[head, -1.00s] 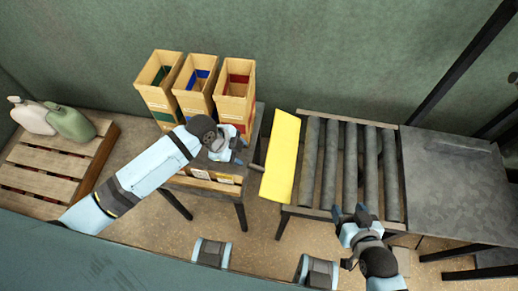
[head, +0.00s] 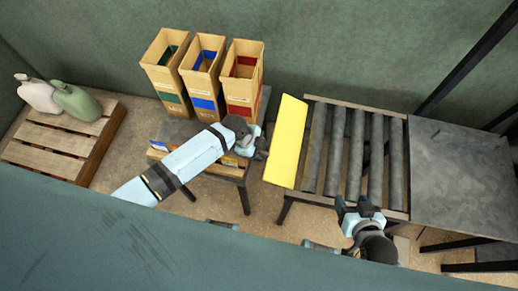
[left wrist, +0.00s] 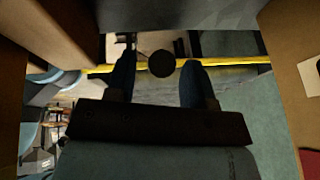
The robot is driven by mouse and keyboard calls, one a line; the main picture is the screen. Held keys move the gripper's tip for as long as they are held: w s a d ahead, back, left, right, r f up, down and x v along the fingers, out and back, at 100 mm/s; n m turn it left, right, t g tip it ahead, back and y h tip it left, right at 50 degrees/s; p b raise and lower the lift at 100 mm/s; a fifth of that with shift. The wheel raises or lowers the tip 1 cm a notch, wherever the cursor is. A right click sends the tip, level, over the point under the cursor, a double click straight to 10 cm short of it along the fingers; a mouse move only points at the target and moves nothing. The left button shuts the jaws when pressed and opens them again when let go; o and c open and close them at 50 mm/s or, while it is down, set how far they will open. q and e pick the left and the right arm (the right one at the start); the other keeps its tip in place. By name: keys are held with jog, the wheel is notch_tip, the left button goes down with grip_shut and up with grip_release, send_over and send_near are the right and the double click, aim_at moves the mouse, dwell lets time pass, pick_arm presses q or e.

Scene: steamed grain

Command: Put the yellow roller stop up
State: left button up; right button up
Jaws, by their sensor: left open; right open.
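The yellow roller stop (head: 286,142) is a flat yellow panel at the left end of the roller conveyor (head: 358,150), leaning outward to the left. My left gripper (head: 262,147) is just left of it, open. In the left wrist view the stop shows edge-on as a yellow strip (left wrist: 232,61) beyond my open left fingers (left wrist: 157,82). A dark round knob (left wrist: 161,64) appears between the fingers, with gaps on both sides. The gripper hides the knob in the head view. My right gripper (head: 358,206) is open at the front edge of the rollers.
Three cardboard bins marked green (head: 166,68), blue (head: 204,80) and red (head: 243,78) stand on a small table behind my left arm. A pallet (head: 62,140) with two jugs is at far left. A dark flat table (head: 462,165) adjoins the conveyor's right end.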

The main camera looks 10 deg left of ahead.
pick_arm(q)
jog(key=shift+d+f, duration=0.1)
jog(key=shift+f, duration=0.15)
grip_shut()
jog(key=shift+r, duration=0.1)
